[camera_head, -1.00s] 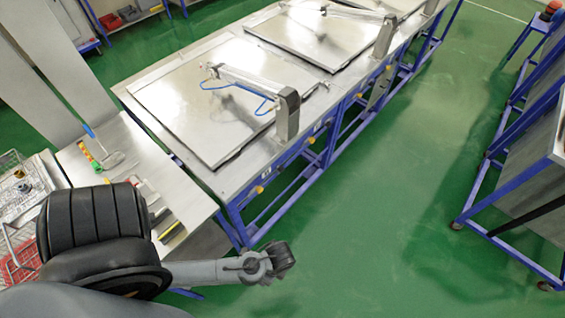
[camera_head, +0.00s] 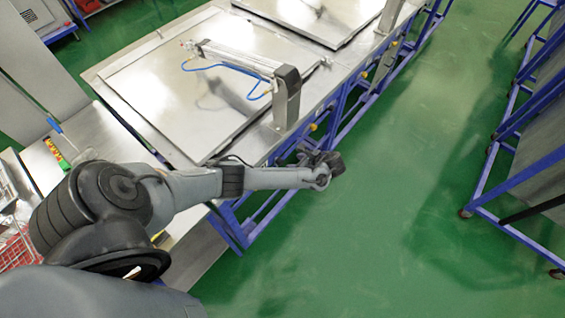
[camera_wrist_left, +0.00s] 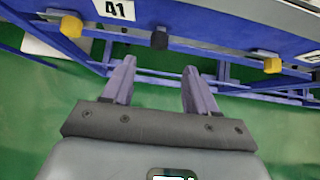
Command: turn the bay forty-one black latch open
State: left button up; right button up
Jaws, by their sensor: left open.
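The black latch (camera_wrist_left: 159,39) of bay forty-one is a small dark knob on the blue bench frame, at the top middle of the left wrist view. The white label 41 (camera_wrist_left: 114,9) is up and left of it. My left gripper (camera_wrist_left: 160,72) is open and empty. Its two fingers point toward the frame, with the latch ahead of the gap between them and apart from them. In the head view my left wrist (camera_head: 322,168) is beside the bench's front edge, and the latch cannot be made out there. My right gripper is not in view.
Yellow knobs (camera_wrist_left: 71,26) sit on the frame, with another at right (camera_wrist_left: 272,65). A metal lid (camera_head: 190,95) lies on the bench, with a pneumatic cylinder and post (camera_head: 287,98) above. Green floor is clear right of the bench. Another blue-framed table (camera_head: 530,140) stands at right.

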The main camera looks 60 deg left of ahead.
aim_at(282, 162)
pick_arm(q)
jog(key=b+x, duration=0.2)
jog(key=x, duration=0.8)
jog(key=shift+s, duration=0.1)
